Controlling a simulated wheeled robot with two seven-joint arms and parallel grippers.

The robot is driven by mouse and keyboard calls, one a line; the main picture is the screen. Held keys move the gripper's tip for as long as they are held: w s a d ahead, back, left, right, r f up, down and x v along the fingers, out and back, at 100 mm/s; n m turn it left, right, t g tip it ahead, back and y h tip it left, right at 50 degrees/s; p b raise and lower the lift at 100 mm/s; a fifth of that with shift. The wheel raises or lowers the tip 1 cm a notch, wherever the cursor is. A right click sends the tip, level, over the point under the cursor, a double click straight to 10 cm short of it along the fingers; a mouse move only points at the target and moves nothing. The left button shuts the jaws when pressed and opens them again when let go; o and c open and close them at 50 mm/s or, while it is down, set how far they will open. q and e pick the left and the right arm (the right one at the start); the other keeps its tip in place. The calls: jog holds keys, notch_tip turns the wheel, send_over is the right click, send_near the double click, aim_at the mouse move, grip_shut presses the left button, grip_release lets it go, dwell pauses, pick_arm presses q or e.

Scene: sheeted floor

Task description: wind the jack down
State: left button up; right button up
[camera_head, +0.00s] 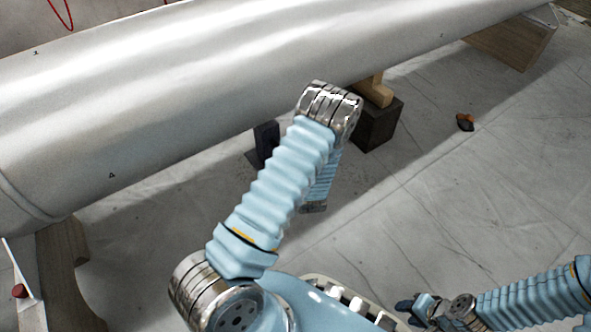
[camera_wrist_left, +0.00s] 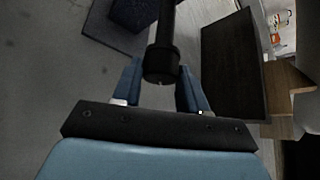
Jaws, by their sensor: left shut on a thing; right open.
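The jack (camera_head: 266,139) stands on the floor under the big silver cylinder (camera_head: 150,95), a dark upright body on a dark base plate, partly hidden by my left arm. In the left wrist view, its dark handle rod (camera_wrist_left: 162,61) ends in a thick round knob between the blue fingers. My left gripper (camera_wrist_left: 159,82) is shut on that handle; in the head view it is mostly hidden behind my left arm. My right gripper (camera_head: 424,308) is open and empty, low at the right, well apart from the jack.
A black block (camera_head: 376,126) with a wooden piece (camera_head: 376,92) on it stands right of the jack under the cylinder. Wooden supports (camera_head: 66,270) stand at the left and far right (camera_head: 513,42). A small orange-and-dark object (camera_head: 465,122) lies on the sheeted floor.

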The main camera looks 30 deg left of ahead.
pick_arm(q)
jog(key=o, duration=0.9)
jog(key=shift+r, duration=0.1)
jog(key=shift+o, duration=0.2)
jog(key=m+g+y+p, duration=0.1)
jog(key=m+g, duration=0.1)
jog(key=m+g+y+p, duration=0.1)
jog(key=m+g, duration=0.2)
jog(key=m+g+y+p, duration=0.1)
jog(key=m+g+p, duration=0.1)
jog(key=g, duration=0.1)
jog(key=shift+w+d, duration=0.15)
jog(key=shift+w, duration=0.25)
